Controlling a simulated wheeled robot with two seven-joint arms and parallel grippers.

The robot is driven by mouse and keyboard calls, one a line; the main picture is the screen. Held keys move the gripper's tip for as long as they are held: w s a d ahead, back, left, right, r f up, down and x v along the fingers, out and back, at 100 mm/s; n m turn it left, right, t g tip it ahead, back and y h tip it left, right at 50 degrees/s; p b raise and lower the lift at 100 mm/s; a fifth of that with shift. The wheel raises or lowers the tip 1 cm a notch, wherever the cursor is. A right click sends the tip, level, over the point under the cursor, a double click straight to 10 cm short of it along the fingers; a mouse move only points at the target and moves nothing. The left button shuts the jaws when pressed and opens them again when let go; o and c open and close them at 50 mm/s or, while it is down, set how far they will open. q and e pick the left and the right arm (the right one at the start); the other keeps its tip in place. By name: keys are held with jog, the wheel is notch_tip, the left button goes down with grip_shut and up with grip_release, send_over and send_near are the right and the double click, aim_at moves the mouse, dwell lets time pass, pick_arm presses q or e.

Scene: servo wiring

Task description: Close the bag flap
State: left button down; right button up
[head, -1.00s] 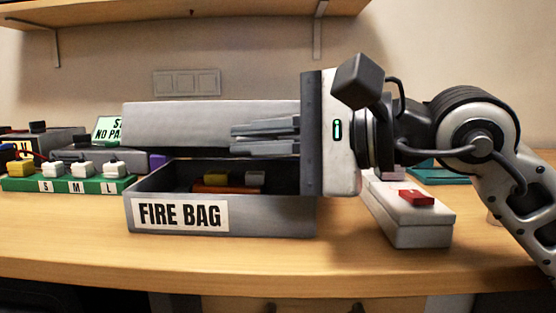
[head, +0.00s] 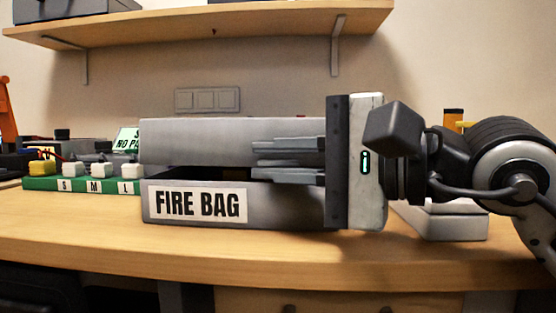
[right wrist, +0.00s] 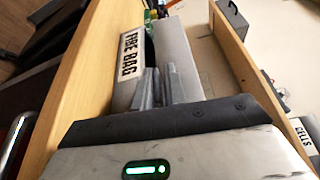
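The grey fire bag (head: 278,210), with a white FIRE BAG label, stands on the table in the head view. Its flap (head: 200,141) is a grey panel standing above and behind the opening, with a dark gap between flap and front wall. The bag's contents are hidden. My right gripper (head: 262,162) reaches in from the right, its fingers close together with nothing seen between them. They lie in front of the flap at the opening's right part; contact is unclear. The right wrist view shows the fingers (right wrist: 162,85) between label side and flap (right wrist: 177,48). My left gripper is out of view.
A green S-M-L board (head: 85,186) with white and yellow connectors stands left of the bag. A pale box (head: 455,222) sits behind my right arm. A shelf (head: 200,25) hangs above. The table's front strip (head: 200,250) is clear.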

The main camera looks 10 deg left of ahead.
jog(key=shift+o, duration=0.9)
